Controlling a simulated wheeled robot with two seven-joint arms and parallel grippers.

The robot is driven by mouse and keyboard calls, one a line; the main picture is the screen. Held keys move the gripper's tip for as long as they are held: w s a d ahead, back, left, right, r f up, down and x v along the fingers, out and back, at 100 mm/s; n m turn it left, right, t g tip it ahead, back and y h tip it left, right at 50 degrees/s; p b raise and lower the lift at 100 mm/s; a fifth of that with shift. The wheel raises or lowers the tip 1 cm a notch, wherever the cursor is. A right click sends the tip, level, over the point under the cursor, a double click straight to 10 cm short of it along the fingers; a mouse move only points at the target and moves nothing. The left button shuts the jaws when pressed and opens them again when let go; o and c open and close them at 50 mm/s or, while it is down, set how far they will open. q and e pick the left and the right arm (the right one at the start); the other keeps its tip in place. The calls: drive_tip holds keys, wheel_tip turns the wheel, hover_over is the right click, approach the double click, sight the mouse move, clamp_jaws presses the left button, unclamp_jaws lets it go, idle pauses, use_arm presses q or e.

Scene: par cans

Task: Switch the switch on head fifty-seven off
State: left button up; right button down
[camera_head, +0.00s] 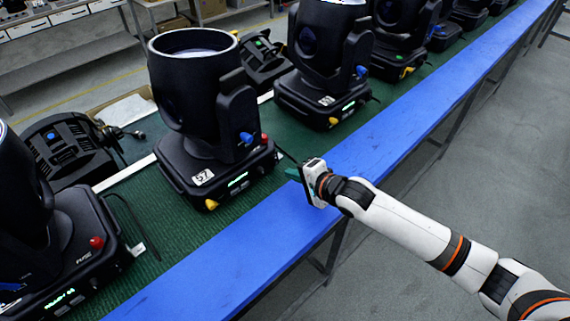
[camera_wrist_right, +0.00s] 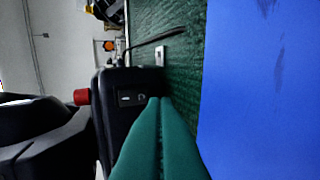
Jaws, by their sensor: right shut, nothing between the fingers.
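Head fifty-seven is a black moving-head lamp (camera_head: 195,90) with a white "57" label (camera_head: 203,177) on its base. In the right wrist view, the end panel of its base (camera_wrist_right: 121,125) has a small black switch (camera_wrist_right: 126,98) with a light mark, beside a red knob (camera_wrist_right: 82,97). The switch position is too small to tell. My right gripper (camera_head: 295,173) is shut and empty beside that base, above the bench edge. In the right wrist view its teal fingertips (camera_wrist_right: 158,99) are close to the panel, just right of the switch; contact cannot be told. My left gripper is out of view.
Another lamp (camera_head: 322,60) stands behind to the right, and part of one (camera_head: 50,235) at the lower left. They stand on a green mat (camera_head: 180,235) with a blue strip (camera_head: 235,265) along the edge. A cable (camera_wrist_right: 150,40) lies beyond the base.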

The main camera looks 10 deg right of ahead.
sight(277, 164)
drive_tip(key=shift+w+a+f+p, duration=0.1)
drive_tip(key=shift+w+a+p, duration=0.1)
drive_tip(key=shift+w+a, duration=0.45)
drive_tip(key=shift+w+a+f+p, duration=0.15)
drive_tip(key=shift+w+a, duration=0.15)
drive_tip(key=shift+w, duration=0.5)
drive_tip(key=shift+w+a+f+b, duration=0.1)
drive_tip(key=shift+a+f+b, duration=0.2)
drive_tip(key=shift+b, duration=0.45)
drive_tip(key=shift+d+r+p, duration=0.15)
drive_tip(key=shift+r+p, duration=0.15)
drive_tip(key=shift+p, duration=0.05)
drive_tip(key=shift+r, duration=0.1)
drive_tip(key=shift+r+p, duration=0.85)
drive_tip(key=shift+p, duration=0.1)
